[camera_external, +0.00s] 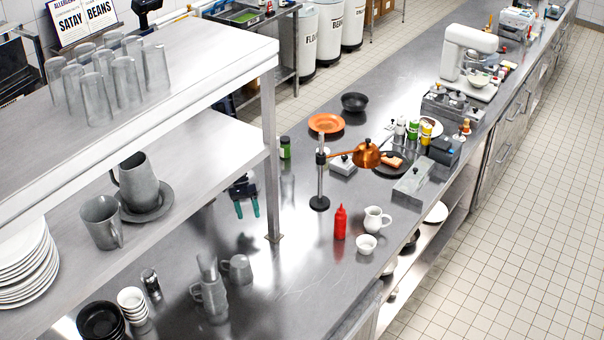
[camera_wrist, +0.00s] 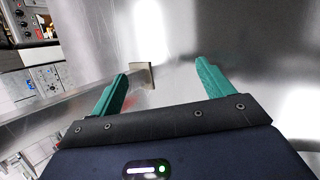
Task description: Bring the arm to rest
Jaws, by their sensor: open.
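My gripper (camera_external: 247,210) shows in the external view as a dark body with two teal fingers, beside the shelf post and left of the heat lamp. The shelf hides most of my arm. In the wrist view my gripper (camera_wrist: 162,74) has its teal fingers spread wide apart with nothing between them. Beyond the fingers is the bare steel counter (camera_wrist: 180,35) and the square foot of a post (camera_wrist: 143,76). No object touches the fingers in either view.
The steel shelf (camera_external: 200,150) and its post (camera_external: 271,190) stand close to my gripper. A copper heat lamp (camera_external: 367,154), red bottle (camera_external: 340,222), white jug (camera_external: 377,219) and green-labelled jar (camera_external: 285,148) are to the right. Grey mugs (camera_external: 210,298) stand at the front.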

